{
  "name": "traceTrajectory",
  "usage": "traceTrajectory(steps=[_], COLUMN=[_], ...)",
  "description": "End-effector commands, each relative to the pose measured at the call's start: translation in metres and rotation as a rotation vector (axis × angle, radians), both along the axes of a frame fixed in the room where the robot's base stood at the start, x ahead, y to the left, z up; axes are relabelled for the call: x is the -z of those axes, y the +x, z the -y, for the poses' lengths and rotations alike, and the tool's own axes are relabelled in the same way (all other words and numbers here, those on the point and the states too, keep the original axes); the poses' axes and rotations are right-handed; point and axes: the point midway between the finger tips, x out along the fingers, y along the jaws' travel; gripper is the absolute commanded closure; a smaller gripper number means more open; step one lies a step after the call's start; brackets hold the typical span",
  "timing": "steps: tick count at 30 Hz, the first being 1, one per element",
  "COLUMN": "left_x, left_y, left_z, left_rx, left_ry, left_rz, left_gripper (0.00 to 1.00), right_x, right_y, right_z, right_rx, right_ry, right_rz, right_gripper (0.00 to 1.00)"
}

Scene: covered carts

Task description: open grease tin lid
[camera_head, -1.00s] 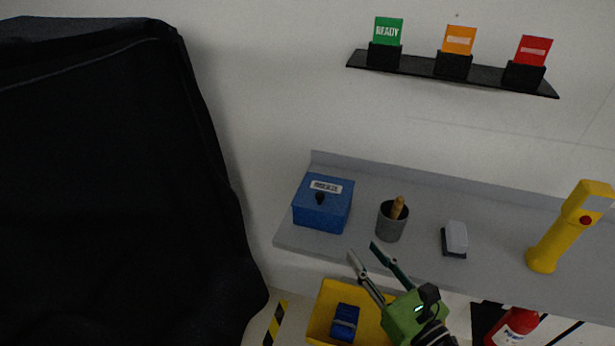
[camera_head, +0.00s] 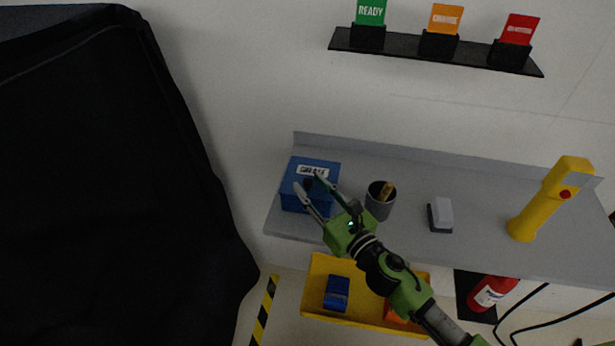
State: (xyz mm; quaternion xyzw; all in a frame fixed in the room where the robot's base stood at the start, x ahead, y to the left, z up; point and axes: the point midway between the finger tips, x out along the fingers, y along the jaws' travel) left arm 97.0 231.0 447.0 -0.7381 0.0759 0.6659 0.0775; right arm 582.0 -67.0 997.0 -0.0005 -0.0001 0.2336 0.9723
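The grease tin (camera_head: 293,199) is a blue box with a white label (camera_head: 313,171) and a dark knob on its lid (camera_head: 322,163). It stands at the left end of the grey shelf, and its lid looks closed. Whether the fingers touch the knob or lid I cannot tell. The fingers hide part of the tin's front and right side. My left gripper is not in view.
A grey cup (camera_head: 380,204) with a wooden-handled tool is just right of my gripper. A grey-black block (camera_head: 440,214) and a yellow handheld device (camera_head: 541,208) stand further right on the shelf (camera_head: 480,245). A yellow bin (camera_head: 317,275) is below. A black-covered cart (camera_head: 100,190) fills the left.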

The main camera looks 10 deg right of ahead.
Motion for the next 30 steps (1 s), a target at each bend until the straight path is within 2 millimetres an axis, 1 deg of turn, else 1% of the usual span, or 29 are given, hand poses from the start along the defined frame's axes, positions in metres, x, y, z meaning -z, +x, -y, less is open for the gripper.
traceTrajectory(steps=[1,4,9,12,16,17,18,19,20,26,30], left_x=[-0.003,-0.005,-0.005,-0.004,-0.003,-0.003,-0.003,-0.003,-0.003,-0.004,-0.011], left_y=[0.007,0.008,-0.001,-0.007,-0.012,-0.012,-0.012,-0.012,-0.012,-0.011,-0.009], left_z=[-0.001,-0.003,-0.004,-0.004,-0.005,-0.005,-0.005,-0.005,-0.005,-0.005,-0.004], left_rx=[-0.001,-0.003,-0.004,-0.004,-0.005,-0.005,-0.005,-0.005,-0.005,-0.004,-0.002], left_ry=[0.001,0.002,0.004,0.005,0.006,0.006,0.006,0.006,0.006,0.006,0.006], left_rz=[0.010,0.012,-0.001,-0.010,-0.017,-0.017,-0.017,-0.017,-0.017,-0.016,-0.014], left_gripper=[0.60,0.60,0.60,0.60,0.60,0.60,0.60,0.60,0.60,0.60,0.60], right_x=[-0.001,0.000,0.000,0.001,0.001,0.001,0.001,0.001,0.001,0.000,-0.003], right_y=[0.006,0.014,0.020,0.020,0.020,0.020,0.020,0.020,0.020,0.020,0.020], right_z=[-0.003,-0.007,-0.010,-0.010,-0.010,-0.010,-0.010,-0.010,-0.010,-0.010,-0.010], right_rx=[0.001,0.000,0.000,0.000,0.000,0.000,0.000,0.000,0.000,0.000,0.000], right_ry=[0.001,0.002,0.001,0.000,0.000,0.000,0.000,0.000,0.000,0.001,0.003], right_rz=[0.000,-0.001,0.000,-0.001,-0.001,-0.001,-0.001,-0.001,-0.001,-0.002,-0.012], right_gripper=[0.68,0.68,0.68,0.68,0.68,0.76,0.86,0.94,1.00,1.00,1.00])
